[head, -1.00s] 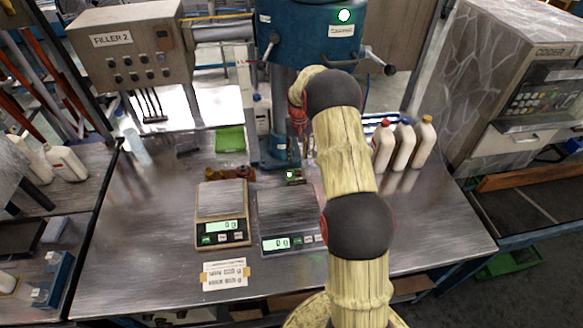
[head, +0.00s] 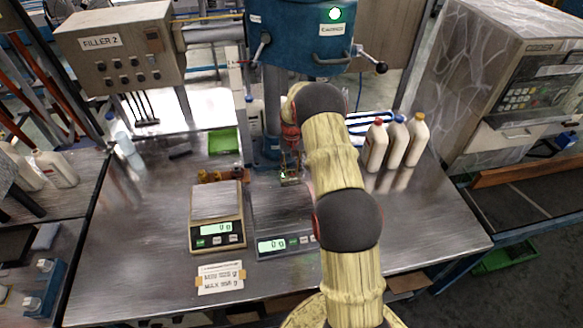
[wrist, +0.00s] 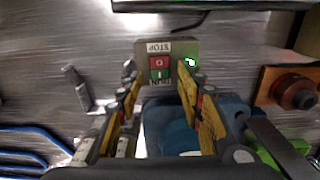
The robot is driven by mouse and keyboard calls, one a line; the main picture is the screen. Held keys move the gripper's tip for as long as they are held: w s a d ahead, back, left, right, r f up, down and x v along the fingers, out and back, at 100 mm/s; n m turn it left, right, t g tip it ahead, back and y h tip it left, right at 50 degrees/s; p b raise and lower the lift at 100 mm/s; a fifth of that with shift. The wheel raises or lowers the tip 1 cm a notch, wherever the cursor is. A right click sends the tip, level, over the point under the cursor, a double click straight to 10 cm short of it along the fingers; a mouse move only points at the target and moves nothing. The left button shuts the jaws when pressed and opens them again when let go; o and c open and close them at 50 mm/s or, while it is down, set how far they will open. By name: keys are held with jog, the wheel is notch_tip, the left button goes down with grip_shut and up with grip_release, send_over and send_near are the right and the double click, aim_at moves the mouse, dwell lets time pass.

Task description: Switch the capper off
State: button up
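The capper (head: 300,40) is the blue machine at the back of the bench, with a lit green lamp (head: 335,14) on its head. Its small switch box (head: 289,177) sits on the bench in front of its base. In the wrist view the switch box (wrist: 178,48) shows a red STOP button (wrist: 159,62), a green RUN button (wrist: 160,76) and a lit green light (wrist: 190,62). My gripper (wrist: 158,88) is open and empty, its fingers spread either side of the buttons. In the head view my gripper (head: 290,158) is just above the box; contact cannot be told.
Two scales (head: 217,235) (head: 280,215) stand in front of the box. Several white bottles (head: 396,145) stand to the right. A green tray (head: 223,141) and dark red caps (wrist: 295,92) lie nearby. The bench's right front is clear.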

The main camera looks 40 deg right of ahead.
jog(key=shift+c, duration=1.2)
grip_shut()
jog(key=shift+s+a+r+t+h+b, duration=0.15)
jog(key=shift+t+h+b, duration=0.25)
jog(key=shift+t+b, duration=0.5)
jog(key=shift+s+a+t+h+b, duration=0.1)
jog(key=shift+s+t+h+b, duration=0.25)
jog(key=shift+t+b, duration=0.5)
jog(key=shift+w, duration=0.1)
jog(key=shift+o, duration=1.1)
grip_release()
jog(key=shift+o, duration=0.6)
jog(key=shift+r, duration=0.15)
